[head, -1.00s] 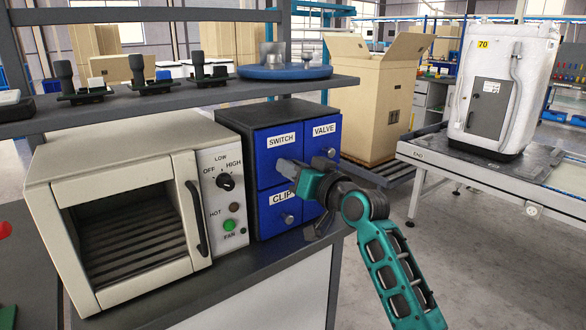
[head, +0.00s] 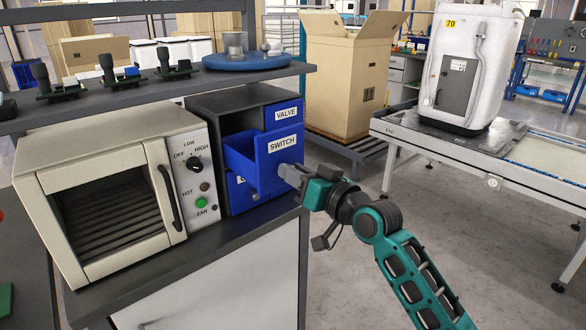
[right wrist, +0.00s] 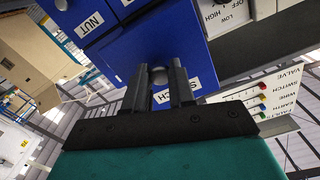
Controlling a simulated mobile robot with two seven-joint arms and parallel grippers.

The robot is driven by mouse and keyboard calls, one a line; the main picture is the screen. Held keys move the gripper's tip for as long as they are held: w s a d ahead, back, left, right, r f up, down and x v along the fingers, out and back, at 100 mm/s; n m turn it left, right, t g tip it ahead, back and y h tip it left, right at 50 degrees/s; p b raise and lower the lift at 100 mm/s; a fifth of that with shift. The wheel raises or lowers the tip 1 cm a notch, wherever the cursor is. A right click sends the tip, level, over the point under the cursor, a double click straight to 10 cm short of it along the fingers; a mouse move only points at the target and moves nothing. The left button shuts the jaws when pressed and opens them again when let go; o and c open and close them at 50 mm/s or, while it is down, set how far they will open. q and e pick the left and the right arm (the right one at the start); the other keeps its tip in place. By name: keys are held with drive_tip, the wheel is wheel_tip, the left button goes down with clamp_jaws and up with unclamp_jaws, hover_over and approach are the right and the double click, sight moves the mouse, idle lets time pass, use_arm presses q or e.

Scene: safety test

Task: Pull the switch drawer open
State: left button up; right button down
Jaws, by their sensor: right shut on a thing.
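The blue switch drawer (head: 277,158), labelled SWITCH, is in the upper left of the drawer cabinet (head: 208,150). It stands partly out, and its open inside shows behind the front. My right gripper (head: 285,172) is at the drawer front, its fingers shut on the drawer's knob. The fingers hide the knob in the head view. In the right wrist view, the round knob (right wrist: 159,75) sits between the two fingertips (right wrist: 160,82), with the SWITCH label upside down behind. My left gripper is not in view.
The VALVE drawer (head: 284,114) beside it is shut. A toaster oven (head: 100,190) stands left of the cabinet. A shelf (head: 150,90) above holds several small switches and a blue round base (head: 245,62). Open floor (head: 340,280) lies in front on the right.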

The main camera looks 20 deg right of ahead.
drive_tip(key=shift+w, duration=0.1)
drive_tip(key=c, duration=0.9)
unclamp_jaws()
drive_tip(key=shift+c, duration=0.2)
drive_tip(key=v, duration=1.3)
drive_tip(key=shift+r, duration=0.1)
drive_tip(key=s+a+f+g+h+p, duration=0.1)
drive_tip(key=s+f, duration=0.3)
drive_tip(key=f, duration=0.5)
drive_tip(key=s+a+f+n+g+h+p, duration=0.1)
drive_tip(key=s+a+f+g, duration=0.2)
drive_tip(key=f, duration=0.6)
drive_tip(key=s+a+f+n+g+h+p, duration=0.1)
drive_tip(key=s+a+f+g+h, duration=0.1)
drive_tip(key=s+f, duration=0.5)
wheel_tip(320, 180, down, 3)
drive_tip(key=shift+s+a, duration=0.2)
drive_tip(key=shift+a, duration=0.6)
